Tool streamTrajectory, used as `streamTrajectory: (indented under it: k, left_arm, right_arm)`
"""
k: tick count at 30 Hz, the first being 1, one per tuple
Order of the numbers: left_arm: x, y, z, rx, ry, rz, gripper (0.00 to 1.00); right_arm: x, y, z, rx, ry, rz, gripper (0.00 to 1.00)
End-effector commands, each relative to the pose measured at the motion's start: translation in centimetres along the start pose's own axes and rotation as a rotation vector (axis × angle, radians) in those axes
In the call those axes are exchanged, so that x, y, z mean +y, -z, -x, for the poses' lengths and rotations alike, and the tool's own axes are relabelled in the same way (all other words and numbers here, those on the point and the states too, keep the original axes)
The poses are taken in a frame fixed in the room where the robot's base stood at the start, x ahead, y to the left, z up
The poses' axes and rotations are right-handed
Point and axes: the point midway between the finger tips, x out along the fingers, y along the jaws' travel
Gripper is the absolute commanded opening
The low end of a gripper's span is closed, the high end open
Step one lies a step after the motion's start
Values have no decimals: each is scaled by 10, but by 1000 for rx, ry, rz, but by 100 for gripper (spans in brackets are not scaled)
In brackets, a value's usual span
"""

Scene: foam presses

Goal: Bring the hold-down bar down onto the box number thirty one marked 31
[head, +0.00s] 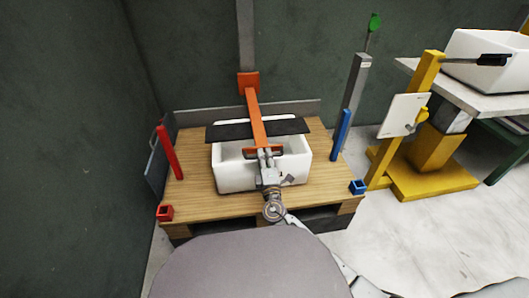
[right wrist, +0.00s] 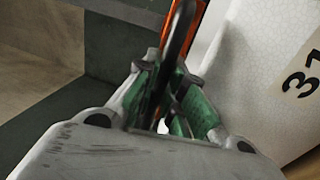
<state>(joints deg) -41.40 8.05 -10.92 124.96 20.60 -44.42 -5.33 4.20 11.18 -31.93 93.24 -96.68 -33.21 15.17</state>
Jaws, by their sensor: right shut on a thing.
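The white foam box (head: 235,178) stands upright on the wooden pallet in the head view. The marking 31 shows on its side in the right wrist view (right wrist: 300,72). The orange hold-down bar (head: 257,118) reaches forward over the box from a grey post, with a dark crosswise plate (head: 230,131) above the box's rear part. I cannot tell whether the plate touches the rim. My right gripper (head: 265,157) is shut on the bar's dark handle (right wrist: 181,35) at its front end, over the box. My left gripper is not in view.
The pallet (head: 195,190) carries a red post (head: 169,153) on the left and a blue post (head: 342,133) on the right, with small red and blue sockets in front. A yellow stand (head: 435,150) and a table with another white box (head: 490,60) stand at right.

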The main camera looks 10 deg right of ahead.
Motion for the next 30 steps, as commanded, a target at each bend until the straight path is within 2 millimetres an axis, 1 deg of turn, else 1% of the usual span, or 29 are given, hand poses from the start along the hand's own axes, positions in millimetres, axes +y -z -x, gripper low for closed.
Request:
streamTrajectory:
  k: [1, 10, 11, 15, 16, 30]
  left_arm:
    - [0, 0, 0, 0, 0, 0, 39]
    - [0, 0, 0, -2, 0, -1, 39]
    - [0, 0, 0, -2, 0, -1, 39]
    - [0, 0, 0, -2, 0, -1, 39]
    - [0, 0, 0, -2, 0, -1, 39]
    - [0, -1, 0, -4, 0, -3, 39]
  right_arm:
    - [-2, 1, 1, 1, 2, 1, 0]
    - [-2, 1, 1, 1, 2, 1, 0]
    - [-2, 1, 1, 1, 2, 1, 12]
    - [-2, 0, 1, 1, 1, 1, 30]
    - [-2, 0, 1, 1, 1, 1, 33]
    - [-2, 0, 0, 0, 2, 0, 33]
